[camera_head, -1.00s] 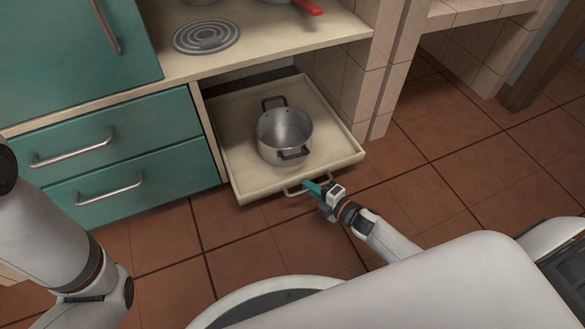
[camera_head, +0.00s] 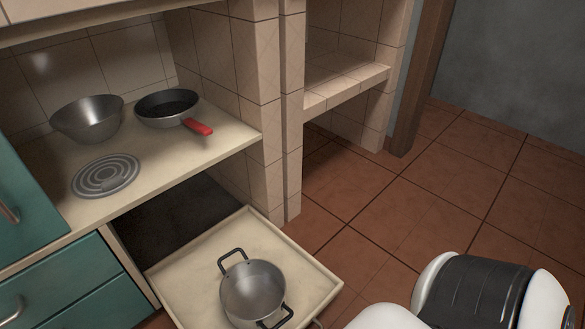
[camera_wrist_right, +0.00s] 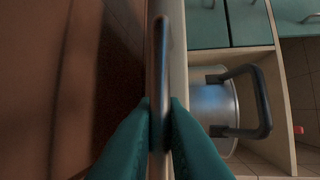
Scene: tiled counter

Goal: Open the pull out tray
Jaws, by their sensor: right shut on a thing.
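The cream pull-out tray (camera_head: 205,257) stands well out of its opening under the counter, with a dark gap behind it. A steel pot (camera_head: 252,290) with dark handles sits inside it. The pot also shows in the right wrist view (camera_wrist_right: 213,104), beyond the tray's front wall. In that view my right gripper (camera_wrist_right: 160,108) has its teal fingers shut on the tray's metal bar handle (camera_wrist_right: 160,62). In the head view only a bit of the handle shows at the bottom edge, and the right gripper is out of frame. My left gripper is in neither view.
Teal drawers (camera_head: 75,290) stand left of the tray. A metal bowl (camera_head: 87,120), a pan (camera_head: 167,107) with a red handle and a round grey plate (camera_head: 106,175) are on the counter. A tiled pillar (camera_head: 255,90) rises behind the tray.

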